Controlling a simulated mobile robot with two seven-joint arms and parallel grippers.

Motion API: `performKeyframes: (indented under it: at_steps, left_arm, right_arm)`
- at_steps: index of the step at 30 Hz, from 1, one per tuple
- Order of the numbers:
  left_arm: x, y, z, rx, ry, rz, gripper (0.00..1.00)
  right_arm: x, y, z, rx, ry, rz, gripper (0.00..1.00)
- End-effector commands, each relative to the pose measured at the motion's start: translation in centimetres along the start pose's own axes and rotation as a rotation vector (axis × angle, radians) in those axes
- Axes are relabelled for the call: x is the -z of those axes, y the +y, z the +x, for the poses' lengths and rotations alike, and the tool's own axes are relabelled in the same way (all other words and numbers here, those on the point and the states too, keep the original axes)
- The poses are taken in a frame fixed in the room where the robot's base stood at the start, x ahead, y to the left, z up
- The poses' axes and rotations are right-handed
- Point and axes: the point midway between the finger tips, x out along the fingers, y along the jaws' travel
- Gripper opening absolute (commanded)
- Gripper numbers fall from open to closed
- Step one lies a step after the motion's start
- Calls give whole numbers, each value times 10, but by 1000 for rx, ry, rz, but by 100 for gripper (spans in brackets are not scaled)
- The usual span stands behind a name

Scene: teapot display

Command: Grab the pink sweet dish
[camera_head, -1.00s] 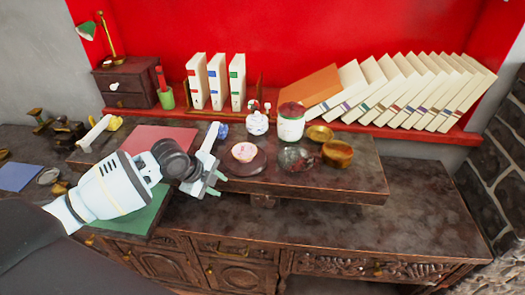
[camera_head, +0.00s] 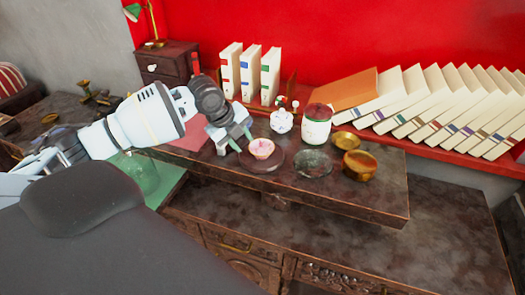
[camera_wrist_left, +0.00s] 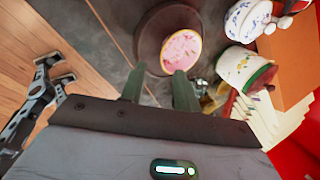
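The pink sweet dish (camera_head: 261,148) is a small round bowl with a pink top. It sits on a dark round plate (camera_head: 250,164) on the raised wooden shelf. My left gripper (camera_head: 240,138) is just left of the dish, its fingers apart and empty. In the left wrist view the pink dish (camera_wrist_left: 181,50) lies just beyond the fingertips of my left gripper (camera_wrist_left: 158,84), nearer the right finger. A grey gripper, seemingly my right one (camera_wrist_left: 56,68), shows low over the wooden floor, its two tips apart and empty.
A white floral pot (camera_head: 281,121) and a white jar with a red-brown lid (camera_head: 316,128) stand behind the dish. A glass dish (camera_head: 312,163) and brass pots (camera_head: 360,166) are to its right. Leaning books (camera_head: 440,105) line the back. The shelf's front right is clear.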

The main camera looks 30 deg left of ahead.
Motion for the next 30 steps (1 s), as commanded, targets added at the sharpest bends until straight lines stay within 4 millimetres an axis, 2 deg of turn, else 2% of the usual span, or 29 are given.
performKeyframes:
  at_steps: [3, 10, 19, 29, 30]
  left_arm:
    - [1, 0, 12, 0, 2, -1, 32]
    - [1, -1, 20, 0, 2, -1, 32]
    - [0, -3, 60, 0, 1, -1, 32]
    - [1, -3, 65, 2, 0, 0, 32]
    - [1, -3, 65, 2, 0, 0, 27]
  right_arm:
    - [-2, 0, 0, 1, -3, 1, 36]
    - [0, 0, 0, 0, -1, 0, 36]
    - [0, 2, -1, 0, -1, -10, 36]
    - [-1, 3, -1, 0, -2, -14, 36]
    - [-1, 3, -1, 0, -2, -13, 36]
